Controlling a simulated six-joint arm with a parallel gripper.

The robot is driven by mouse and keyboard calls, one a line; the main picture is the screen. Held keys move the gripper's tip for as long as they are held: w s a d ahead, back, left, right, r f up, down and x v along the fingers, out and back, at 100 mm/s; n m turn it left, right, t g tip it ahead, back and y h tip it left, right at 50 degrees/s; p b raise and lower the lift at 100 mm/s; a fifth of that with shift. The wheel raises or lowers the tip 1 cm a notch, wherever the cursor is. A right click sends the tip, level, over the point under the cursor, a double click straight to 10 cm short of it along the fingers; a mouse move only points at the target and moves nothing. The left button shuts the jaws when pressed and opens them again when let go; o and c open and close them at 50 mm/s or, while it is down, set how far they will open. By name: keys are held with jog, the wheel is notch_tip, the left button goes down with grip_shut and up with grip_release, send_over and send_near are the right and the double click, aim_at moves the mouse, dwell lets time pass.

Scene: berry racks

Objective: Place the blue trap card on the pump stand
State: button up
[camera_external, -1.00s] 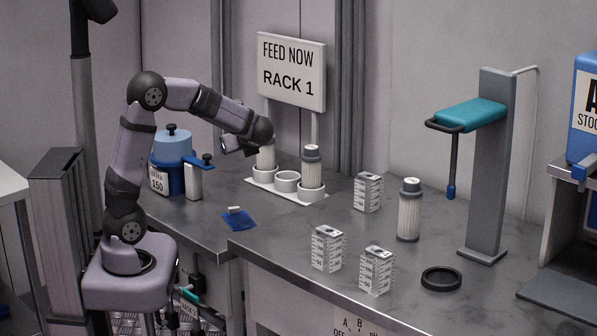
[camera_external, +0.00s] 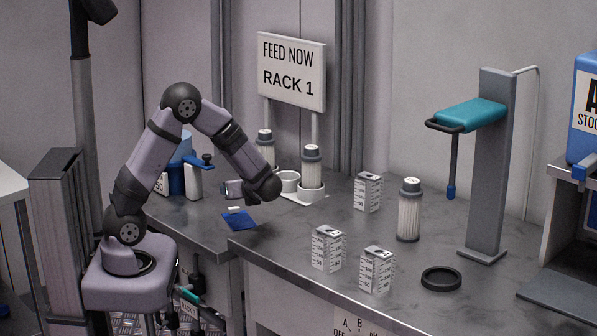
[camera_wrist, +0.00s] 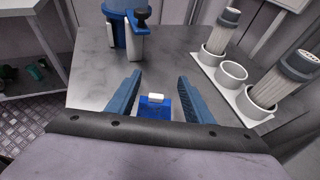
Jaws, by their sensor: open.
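The blue trap card (camera_external: 240,221), with a white tab on top, lies on the left part of the grey bench. In the wrist view the card (camera_wrist: 148,112) shows between the two blue fingers of my gripper (camera_wrist: 159,80), which are apart with nothing between their tips. In the external view my gripper (camera_external: 232,190) is just above and behind the card; contact cannot be told. No label marks the pump stand. A grey column (camera_external: 490,165) with a teal top arm stands at right, and a blue container with a clamp (camera_external: 178,178) stands behind my arm.
A white rack (camera_external: 308,197) with filter cartridges (camera_external: 312,167) stands just right of my gripper. Several striped boxes (camera_external: 327,250), another cartridge (camera_external: 409,212) and a black ring (camera_external: 441,278) stand on the right bench. The bench in front of the rack is clear.

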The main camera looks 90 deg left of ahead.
aim_at(236, 215)
jog(key=shift+f, duration=1.45)
jog(key=f, duration=0.3)
jog(key=shift+s+a, duration=0.1)
jog(key=shift+a, duration=0.1)
jog(key=shift+x, duration=1)
jog(key=shift+a, duration=0.25)
grip_shut()
